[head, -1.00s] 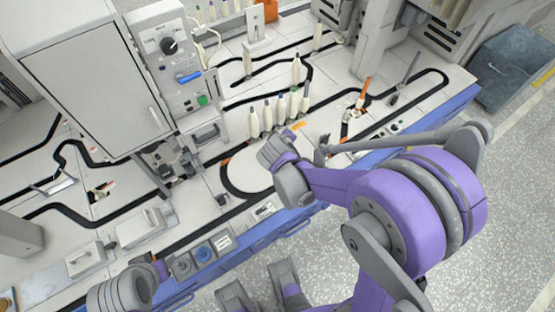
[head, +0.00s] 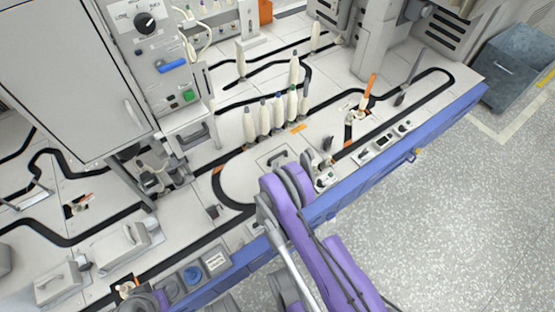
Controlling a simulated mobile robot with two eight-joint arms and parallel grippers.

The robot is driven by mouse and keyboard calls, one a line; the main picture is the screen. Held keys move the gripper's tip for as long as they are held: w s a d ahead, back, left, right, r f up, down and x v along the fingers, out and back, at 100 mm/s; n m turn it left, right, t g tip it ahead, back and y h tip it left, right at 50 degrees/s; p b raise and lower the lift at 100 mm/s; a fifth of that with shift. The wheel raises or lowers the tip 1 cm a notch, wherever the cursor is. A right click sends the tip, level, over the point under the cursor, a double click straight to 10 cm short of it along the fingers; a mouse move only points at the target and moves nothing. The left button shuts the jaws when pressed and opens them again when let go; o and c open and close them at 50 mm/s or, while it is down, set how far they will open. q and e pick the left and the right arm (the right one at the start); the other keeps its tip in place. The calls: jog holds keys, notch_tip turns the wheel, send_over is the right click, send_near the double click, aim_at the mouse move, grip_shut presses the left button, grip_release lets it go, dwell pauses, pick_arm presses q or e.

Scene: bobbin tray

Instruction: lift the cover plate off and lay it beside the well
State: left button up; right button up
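A pale plate with a grey bar handle (head: 277,157), which looks like the cover plate, lies flat on the light bench top inside the black track's loop. I see no open well there. My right arm reaches up from the bottom. Its grey and purple end, where my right gripper (head: 284,176) is, lies just below the plate in the picture. The fingers are hidden or not distinct, so I cannot tell whether they are open or touch anything. My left gripper is not distinguishable; only a purple part of my arm shows at the bottom left edge.
Several pale bobbins (head: 264,118) stand upright just behind the plate. A control cabinet (head: 75,80) rises at the left. An orange-handled tool (head: 366,92) and a small dark fitting (head: 327,144) are to the right. Handled blocks (head: 117,246) sit at lower left.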

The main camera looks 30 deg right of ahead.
aim_at(277, 157)
jog(key=x, duration=0.3)
jog(key=shift+w+d, duration=0.2)
jog(key=shift+a+b+x, duration=0.1)
jog(key=shift+b+x, duration=0.45)
jog(key=shift+x, duration=0.85)
jog(key=shift+a+b+x, duration=0.15)
jog(key=shift+b+x, duration=0.35)
jog(key=shift+x, duration=0.85)
pick_arm(q)
jog(key=shift+w+f, duration=0.1)
jog(key=shift+f, duration=0.35)
pick_arm(e)
jog(key=shift+w, duration=0.15)
grip_shut()
